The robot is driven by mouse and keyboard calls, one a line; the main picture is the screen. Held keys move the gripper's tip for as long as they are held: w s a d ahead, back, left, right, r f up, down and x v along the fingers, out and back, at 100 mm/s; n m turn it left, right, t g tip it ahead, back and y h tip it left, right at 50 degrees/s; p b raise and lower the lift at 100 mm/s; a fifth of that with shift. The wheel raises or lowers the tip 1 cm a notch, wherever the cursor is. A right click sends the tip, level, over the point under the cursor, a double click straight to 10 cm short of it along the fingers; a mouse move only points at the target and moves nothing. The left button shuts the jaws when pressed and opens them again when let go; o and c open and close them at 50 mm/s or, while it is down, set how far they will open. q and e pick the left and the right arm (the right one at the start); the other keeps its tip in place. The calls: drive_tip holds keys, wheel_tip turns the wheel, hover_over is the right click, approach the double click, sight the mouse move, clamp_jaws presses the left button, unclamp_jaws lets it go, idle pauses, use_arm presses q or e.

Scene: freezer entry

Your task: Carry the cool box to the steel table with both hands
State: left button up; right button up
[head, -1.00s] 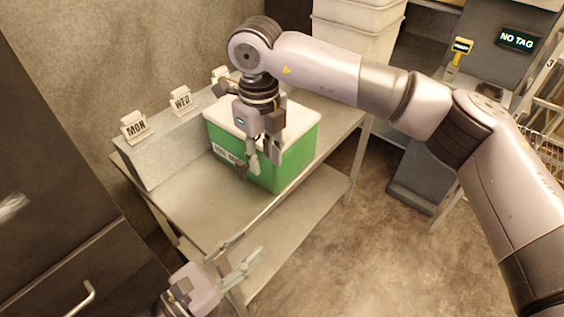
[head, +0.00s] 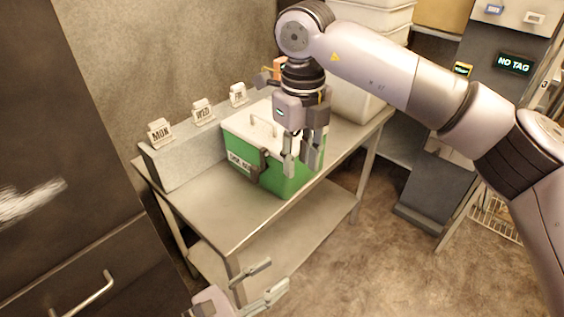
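The cool box (head: 240,172) is green with a white lid, a lid handle, a dark latch and a label on its front. It sits upright on a steel table (head: 220,217). My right gripper (head: 302,168) points down in front of the box's right part and hides some of it. Its fingers are apart with nothing between them; I cannot tell whether they touch the box. My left gripper (head: 262,285) is low at the bottom edge, in front of the table and apart from the box, with its fingers spread and empty.
Day cards MON (head: 160,133), WED (head: 203,112) and a third stand on a grey ledge along the table's back. White bins (head: 357,100) stand behind the box. A dark unit with a NO TAG display (head: 514,63) is at right. Floor (head: 370,260) is clear at lower right.

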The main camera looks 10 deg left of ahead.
wheel_tip(320, 180, up, 5)
drive_tip(key=shift+a+r, duration=0.15)
drive_tip(key=shift+s, duration=0.1)
idle(0.3)
